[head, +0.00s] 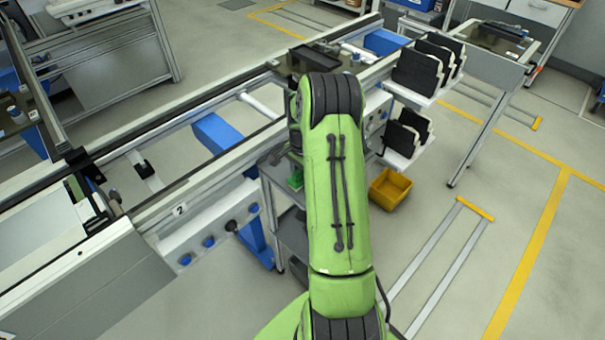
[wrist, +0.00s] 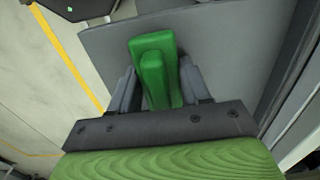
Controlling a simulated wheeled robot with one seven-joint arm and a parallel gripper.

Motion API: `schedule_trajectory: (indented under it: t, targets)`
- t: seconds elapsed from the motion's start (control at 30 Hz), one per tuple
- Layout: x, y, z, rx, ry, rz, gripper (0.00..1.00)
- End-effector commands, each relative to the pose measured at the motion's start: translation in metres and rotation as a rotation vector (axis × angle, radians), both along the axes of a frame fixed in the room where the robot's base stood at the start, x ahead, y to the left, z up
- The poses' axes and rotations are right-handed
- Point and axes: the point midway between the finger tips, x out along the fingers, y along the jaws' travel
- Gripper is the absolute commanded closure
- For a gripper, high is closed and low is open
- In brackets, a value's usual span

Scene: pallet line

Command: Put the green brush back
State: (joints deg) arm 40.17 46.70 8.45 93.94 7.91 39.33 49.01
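The green brush (wrist: 155,65) is a blocky bright-green piece in the wrist view. It lies between the two grey fingers of my gripper (wrist: 160,78), with a finger close along each side. I cannot tell whether both fingers press on it. Behind it is a plain grey surface (wrist: 225,50). In the head view a small green patch, likely the brush (head: 295,179), shows at the grey cart's (head: 293,235) top, left of my arm. My green arm hides the gripper itself in that view.
A conveyor line with blue parts (head: 217,138) runs diagonally behind the cart. A yellow bin (head: 390,188) is right of my arm, below white racks holding black parts (head: 418,72). The floor at the right is open, with yellow lines.

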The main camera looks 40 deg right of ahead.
Motion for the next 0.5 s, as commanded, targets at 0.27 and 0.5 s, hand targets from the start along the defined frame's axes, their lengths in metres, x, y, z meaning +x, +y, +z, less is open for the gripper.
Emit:
schedule_trajectory:
  t: [0.27,0.5]
  targets:
    - [0.0,0.0002,-0.0002,0.0,0.001,0.0,0.28]
    - [0.0003,-0.0001,0.0083,-0.001,-0.001,0.0,0.28]
